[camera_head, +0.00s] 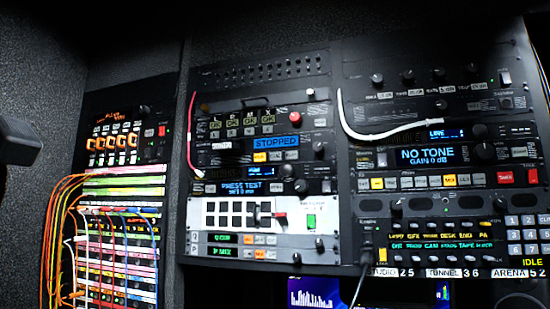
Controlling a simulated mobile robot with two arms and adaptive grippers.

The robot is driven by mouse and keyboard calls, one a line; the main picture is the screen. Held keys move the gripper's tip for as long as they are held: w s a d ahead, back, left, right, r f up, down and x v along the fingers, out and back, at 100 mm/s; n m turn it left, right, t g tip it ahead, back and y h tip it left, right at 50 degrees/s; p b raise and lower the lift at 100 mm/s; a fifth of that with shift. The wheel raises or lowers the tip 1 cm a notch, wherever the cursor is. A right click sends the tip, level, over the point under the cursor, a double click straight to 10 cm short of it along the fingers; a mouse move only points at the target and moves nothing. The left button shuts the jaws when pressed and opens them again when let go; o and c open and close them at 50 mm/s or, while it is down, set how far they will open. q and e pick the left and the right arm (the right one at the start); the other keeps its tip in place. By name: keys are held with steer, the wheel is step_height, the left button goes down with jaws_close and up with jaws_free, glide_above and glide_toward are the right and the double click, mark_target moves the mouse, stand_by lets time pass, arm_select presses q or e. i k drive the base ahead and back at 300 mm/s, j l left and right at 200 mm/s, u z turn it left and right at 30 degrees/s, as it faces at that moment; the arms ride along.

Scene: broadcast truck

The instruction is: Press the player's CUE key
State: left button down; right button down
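The unit whose blue display (276,143) reads "STOPPED" looks like the player; it sits in the middle rack. A dark round knob (318,147) is at the unit's right. A dark blurred shape at the left edge may be part of my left arm; no fingertips show. My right gripper is not in view.
A patch bay (120,210) with orange, white, blue and red cables stands at the left. A red cable and a white cable (385,133) hang across the racks. A "NO TONE" unit (430,156) is to the right. A white-faced button panel (255,215) is below.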

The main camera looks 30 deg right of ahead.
mark_target(275, 156)
steer(key=i+z, duration=0.1)
steer(key=z, duration=0.35)
steer(key=j+z, duration=0.15)
steer(key=z, duration=0.3)
steer(key=i+j+z, duration=0.1)
steer(key=z, duration=0.35)
steer(key=i+j+z, duration=0.25)
steer(key=j, duration=0.35)
steer(key=j+z, duration=0.2)
steer(key=j, duration=0.4)
steer(key=j+z, duration=0.25)
steer(key=j, duration=0.35)
steer(key=i, duration=0.05)
